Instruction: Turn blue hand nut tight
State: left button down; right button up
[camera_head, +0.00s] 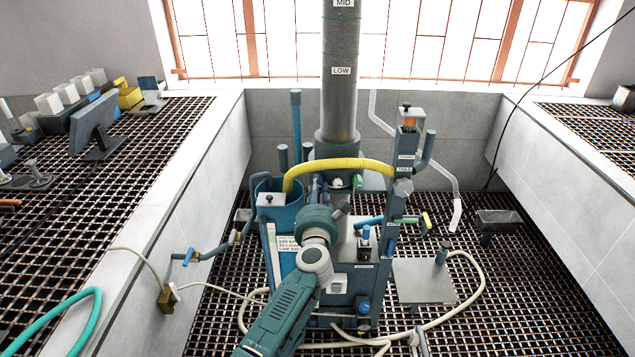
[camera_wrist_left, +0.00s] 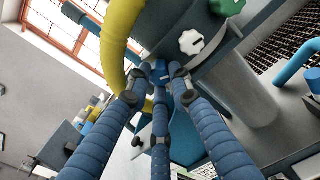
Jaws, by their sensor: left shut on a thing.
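My left arm comes up from the bottom in the head view. Its gripper (camera_head: 319,186) reaches the top of the machine, just below the yellow hose. In the left wrist view, the finger tips (camera_wrist_left: 158,80) close around the blue hand nut (camera_wrist_left: 160,73). The nut is partly covered by the fingers. In the head view the nut is hidden or too small to make out. My right gripper is not in view.
The yellow hose (camera_head: 345,164) arches close over the gripper and shows beside the fingers in the left wrist view (camera_wrist_left: 114,40). A white knob (camera_wrist_left: 191,42) and a green knob (camera_wrist_left: 226,6) are nearby. A grey column (camera_head: 340,100) rises behind.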

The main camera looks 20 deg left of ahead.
pick_arm(q)
jog(key=shift+m+p, duration=2.45)
jog(key=shift+m, duration=2.65)
